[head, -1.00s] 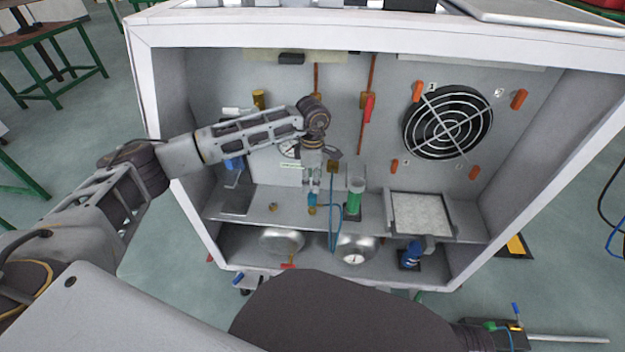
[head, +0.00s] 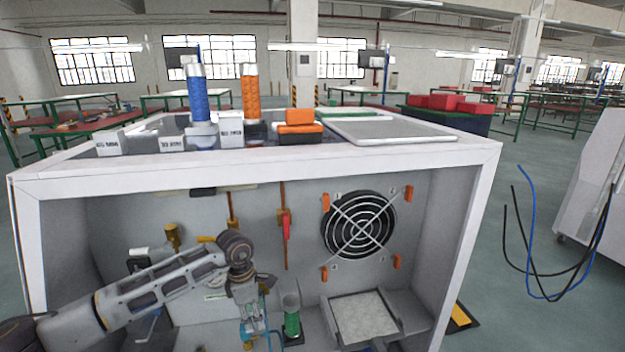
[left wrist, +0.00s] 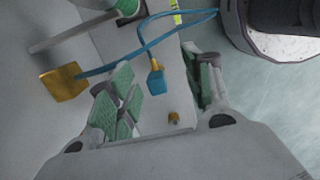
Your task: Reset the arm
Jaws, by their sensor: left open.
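My left arm reaches into the white open-fronted cabinet (head: 240,168). My left gripper (head: 249,333) points down just left of a green cylinder (head: 292,322) inside it. In the left wrist view the left gripper (left wrist: 160,92) is open, its green-padded fingers apart. A blue connector (left wrist: 156,78) on a blue cable (left wrist: 150,35) lies between the fingers in the picture; I cannot tell whether any finger touches it. A small brass fitting (left wrist: 173,117) is on the grey surface below it. My right gripper is in neither current view.
A round fan (head: 358,226), a red-handled valve (head: 286,226) and a pale square panel (head: 365,318) are inside the cabinet, right of the arm. Blue (head: 198,98) and orange (head: 250,92) cylinders stand on its top. Cables (head: 552,270) hang at the right. Side walls bound the arm.

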